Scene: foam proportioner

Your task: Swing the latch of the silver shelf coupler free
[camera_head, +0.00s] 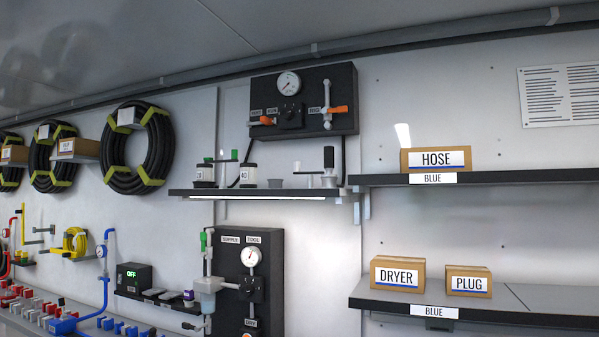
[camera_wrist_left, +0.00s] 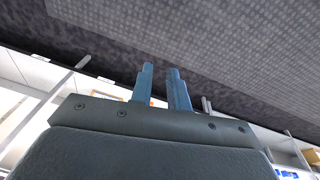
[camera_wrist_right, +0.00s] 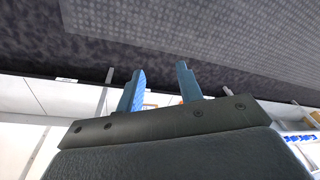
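On the black-edged wall shelf (camera_head: 262,193) in the head view stand small fittings. A silver-grey fitting with a flat bar (camera_head: 314,174) and an upright black handle (camera_head: 328,157) is near its right end. I cannot tell for sure that this is the silver shelf coupler, and its latch is too small to make out. My left gripper (camera_wrist_left: 161,68) shows only in its wrist view, with a narrow empty gap between the blue fingers. My right gripper (camera_wrist_right: 160,67) shows in its wrist view, open wider and empty. Neither gripper is near the fittings in the head view.
A black gauge panel (camera_head: 304,100) hangs above the shelf and a SUPPLY/TOOL panel (camera_head: 268,285) below it. Right shelves hold a HOSE box (camera_head: 436,160), a DRYER box (camera_head: 397,273) and a PLUG box (camera_head: 468,281). Coiled black hoses (camera_head: 138,148) hang at left.

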